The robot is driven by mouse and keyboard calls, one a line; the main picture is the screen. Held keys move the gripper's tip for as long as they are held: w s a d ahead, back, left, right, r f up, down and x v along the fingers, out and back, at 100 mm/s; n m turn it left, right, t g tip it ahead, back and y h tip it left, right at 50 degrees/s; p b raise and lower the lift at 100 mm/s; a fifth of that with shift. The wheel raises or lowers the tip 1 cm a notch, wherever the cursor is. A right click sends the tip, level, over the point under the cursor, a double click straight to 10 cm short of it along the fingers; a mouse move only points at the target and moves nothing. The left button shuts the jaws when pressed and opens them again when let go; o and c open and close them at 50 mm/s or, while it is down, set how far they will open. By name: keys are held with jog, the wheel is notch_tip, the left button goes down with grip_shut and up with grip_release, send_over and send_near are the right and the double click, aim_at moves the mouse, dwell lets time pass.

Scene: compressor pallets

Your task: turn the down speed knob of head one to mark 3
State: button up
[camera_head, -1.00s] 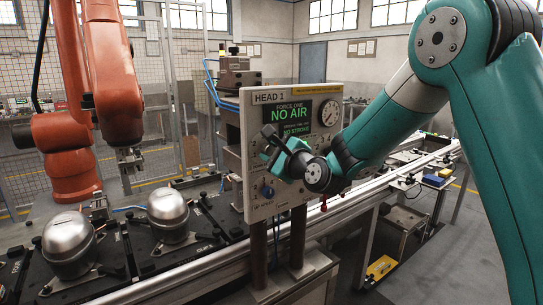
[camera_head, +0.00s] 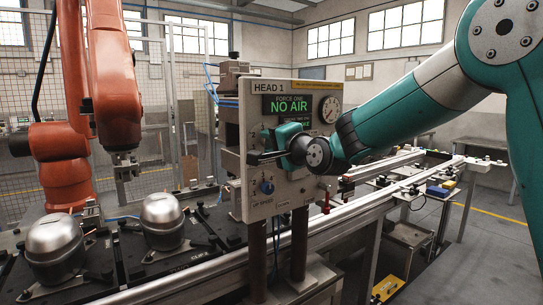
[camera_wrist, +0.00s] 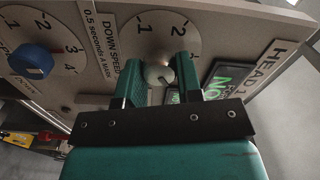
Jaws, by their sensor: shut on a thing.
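The head one panel (camera_head: 286,199) is a pale upright board with a lit screen reading NO AIR. The down speed knob (camera_wrist: 158,73) is pale and round, in the middle of a white numbered dial. My gripper (camera_wrist: 156,78) is shut on this knob, one finger on each side. In the head view my gripper (camera_head: 264,147) is at the left part of the panel and hides the knob. The DOWN SPEED label (camera_wrist: 106,42) shows beside the dial in the wrist view. My fingers cover part of the dial, and I cannot tell which mark the knob points at.
A blue knob (camera_head: 267,187), labelled UP SPEED, sits lower on the panel, and it also shows in the wrist view (camera_wrist: 30,58). A gauge (camera_head: 329,109) is at the panel's upper right. An orange robot arm (camera_head: 112,85) and silver compressors (camera_head: 163,220) stand to the left.

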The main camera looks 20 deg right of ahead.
jog(key=n+b, duration=0.6)
jog(key=shift+a+f+n, duration=0.1)
jog(key=shift+f+n, duration=0.15)
jog(key=shift+n, duration=0.05)
jog(key=n+b, duration=0.2)
jog(key=n, duration=0.1)
jog(key=n+b, duration=0.1)
jog(key=b, duration=0.1)
jog(key=shift+r+n, duration=0.25)
jog(key=shift+n, duration=0.05)
jog(key=o, duration=0.9)
jog(key=shift+r, duration=0.1)
jog(key=shift+s, duration=0.1)
jog(key=b+v, duration=0.1)
jog(key=v, duration=1.6)
jog(key=shift+s, duration=0.15)
